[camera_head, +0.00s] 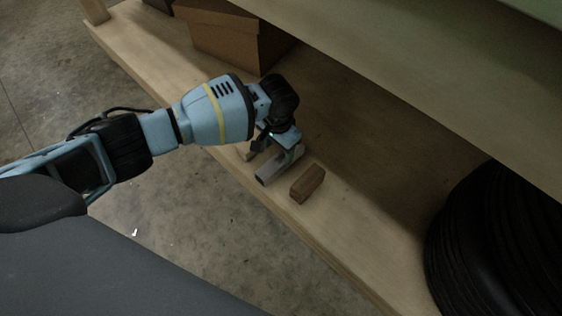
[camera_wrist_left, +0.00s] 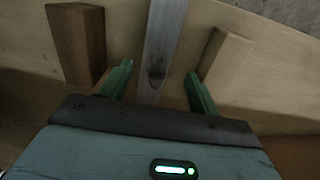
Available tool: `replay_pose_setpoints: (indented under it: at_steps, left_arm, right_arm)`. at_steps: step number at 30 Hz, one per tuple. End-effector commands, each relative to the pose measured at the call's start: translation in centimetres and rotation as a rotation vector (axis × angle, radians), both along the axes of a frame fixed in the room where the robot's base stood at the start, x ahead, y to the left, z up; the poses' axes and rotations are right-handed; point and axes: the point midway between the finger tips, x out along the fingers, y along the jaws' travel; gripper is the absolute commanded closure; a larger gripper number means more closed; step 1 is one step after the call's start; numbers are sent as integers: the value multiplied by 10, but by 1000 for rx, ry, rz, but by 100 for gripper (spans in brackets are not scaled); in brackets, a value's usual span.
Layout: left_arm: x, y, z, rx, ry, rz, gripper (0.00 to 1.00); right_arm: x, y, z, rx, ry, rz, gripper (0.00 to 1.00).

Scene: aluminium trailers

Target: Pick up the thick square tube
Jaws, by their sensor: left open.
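The thick square tube is a grey metal bar (camera_head: 268,174) lying on the wooden shelf below my left gripper (camera_head: 273,156). The tube also shows in the left wrist view (camera_wrist_left: 166,35), running from the top edge down between the two green fingers. My left gripper is open, with one finger on each side of the tube and a visible gap on both sides. The tube's far part is hidden under the gripper in the head view. My right gripper is not in view.
A dark brown block (camera_head: 307,183) lies to the right of the tube. A lighter wooden block (camera_wrist_left: 227,57) lies on its other side. A cardboard box (camera_head: 225,38) stands at the back, and black tyres (camera_head: 490,240) stand at the right. An upper shelf (camera_head: 420,60) overhangs.

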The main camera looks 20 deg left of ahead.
Motion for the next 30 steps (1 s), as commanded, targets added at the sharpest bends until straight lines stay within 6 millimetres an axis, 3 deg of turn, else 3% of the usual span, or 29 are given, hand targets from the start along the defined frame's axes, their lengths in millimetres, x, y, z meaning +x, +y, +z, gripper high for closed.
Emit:
replay_pose_setpoints:
  at_steps: [7, 18, 25, 30]
  left_arm:
    - [0, -1, -8, 1, 0, -1, 38]
    - [-1, -5, -50, 0, 1, 1, 38]
    - [-1, -6, -51, 0, 0, 1, 38]
    - [-1, -6, -51, 0, -1, 1, 58]
  right_arm:
    - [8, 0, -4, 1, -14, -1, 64]
    - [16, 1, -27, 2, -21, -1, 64]
    - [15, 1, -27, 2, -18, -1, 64]
    - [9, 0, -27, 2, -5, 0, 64]
